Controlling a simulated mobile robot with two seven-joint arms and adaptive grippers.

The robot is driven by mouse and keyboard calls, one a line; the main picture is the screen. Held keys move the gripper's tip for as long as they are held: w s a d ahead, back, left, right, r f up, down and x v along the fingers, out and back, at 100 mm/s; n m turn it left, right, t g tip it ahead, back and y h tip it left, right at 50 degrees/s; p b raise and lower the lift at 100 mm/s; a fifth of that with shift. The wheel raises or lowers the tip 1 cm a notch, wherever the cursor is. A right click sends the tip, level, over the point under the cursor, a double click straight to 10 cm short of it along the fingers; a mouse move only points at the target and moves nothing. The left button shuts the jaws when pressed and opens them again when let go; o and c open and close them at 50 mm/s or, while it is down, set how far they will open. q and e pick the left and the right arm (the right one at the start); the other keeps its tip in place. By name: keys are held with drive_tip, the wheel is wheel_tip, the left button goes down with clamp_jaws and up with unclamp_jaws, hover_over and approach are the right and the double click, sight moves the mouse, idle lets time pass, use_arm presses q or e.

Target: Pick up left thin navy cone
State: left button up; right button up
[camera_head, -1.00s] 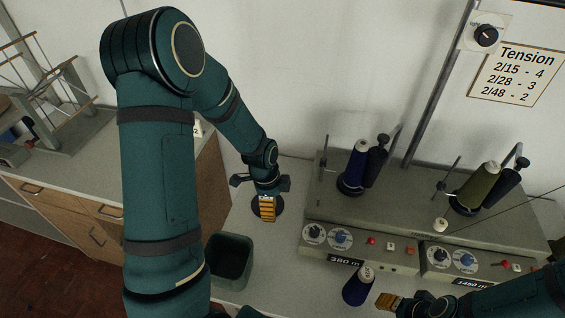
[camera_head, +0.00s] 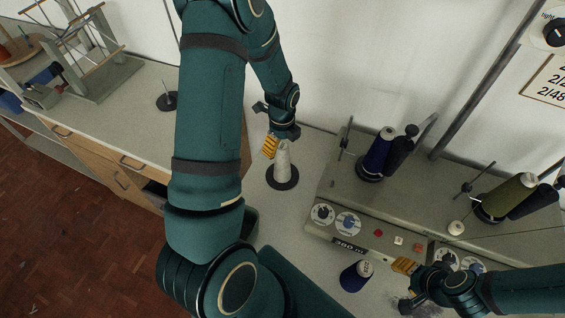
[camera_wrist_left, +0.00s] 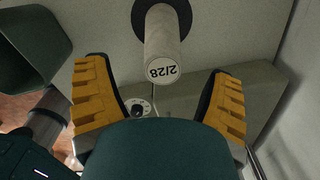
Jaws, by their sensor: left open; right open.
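A navy cone (camera_head: 378,150) stands upright on the left side of the winder, a darker cone (camera_head: 400,150) close behind it. Another navy cone (camera_head: 355,275) with a pale label end lies or leans on the table before the winder. My left gripper (camera_head: 272,147) is open beside a pale grey cone (camera_head: 283,160) standing on a dark round base (camera_head: 282,183). In the left wrist view this cone (camera_wrist_left: 162,40), labelled 2/28, appears between the spread yellow fingers (camera_wrist_left: 160,100), not gripped. My right gripper (camera_head: 404,268) is open just right of the navy cone on the table.
The winder (camera_head: 340,195) has dials and buttons and carries an olive cone (camera_head: 508,195) farther right. A dark green bin (camera_head: 250,222) is partly hidden by my left arm; it also shows in the left wrist view (camera_wrist_left: 35,40). A wooden cabinet (camera_head: 125,172) stands at left.

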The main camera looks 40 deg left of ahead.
sight(282, 161)
use_arm(q)
drive_tip(key=shift+w+a+f, duration=0.1)
drive_tip(key=shift+w+f, duration=0.05)
drive_tip(key=shift+f, duration=2.5)
drive_tip(key=c, duration=1.1)
